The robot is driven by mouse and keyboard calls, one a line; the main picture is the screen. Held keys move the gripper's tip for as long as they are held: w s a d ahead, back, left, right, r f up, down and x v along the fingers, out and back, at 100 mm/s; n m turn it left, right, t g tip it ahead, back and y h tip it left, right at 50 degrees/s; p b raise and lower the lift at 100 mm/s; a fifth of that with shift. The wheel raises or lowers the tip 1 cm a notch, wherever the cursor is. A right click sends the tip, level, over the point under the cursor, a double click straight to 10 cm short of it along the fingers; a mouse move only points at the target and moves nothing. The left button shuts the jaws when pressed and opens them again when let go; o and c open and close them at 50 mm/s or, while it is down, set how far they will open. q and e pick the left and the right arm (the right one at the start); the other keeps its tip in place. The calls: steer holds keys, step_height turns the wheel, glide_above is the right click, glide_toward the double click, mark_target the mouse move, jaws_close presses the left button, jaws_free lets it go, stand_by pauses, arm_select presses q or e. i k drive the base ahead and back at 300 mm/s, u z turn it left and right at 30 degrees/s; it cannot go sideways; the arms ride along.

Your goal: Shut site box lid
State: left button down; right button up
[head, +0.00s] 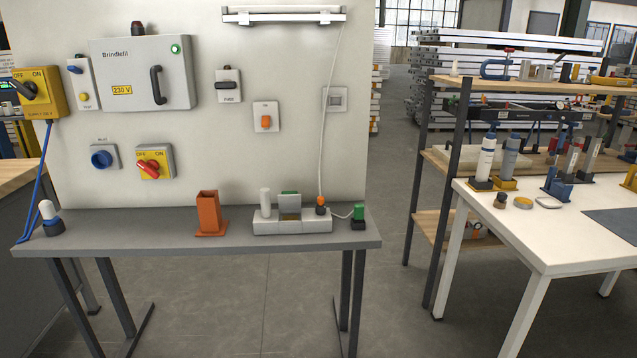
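A low pale grey box (292,227) stands on the dark grey bench, right of its middle. A grey flap (290,199) stands upright at the middle of the box, with a bit of green at its top edge. It looks like an open lid, with a brownish opening in front of it. A white cylinder (265,203) stands at the box's left end and an orange plug (320,200) with a white cable at its right end. No label marks it as the site box. Neither of my grippers is in view.
The bench (150,245) also holds an orange holder (209,213), a white-topped item (49,216) and a small green plug (358,213). Behind it is a panel with a grey Brindlefil cabinet (140,72), its door closed, and several switches. A white table (560,235) stands right; floor lies between.

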mark_target(289, 202)
steer(key=z, duration=0.6)
steer(key=i, duration=0.85)
steer(key=z, duration=0.1)
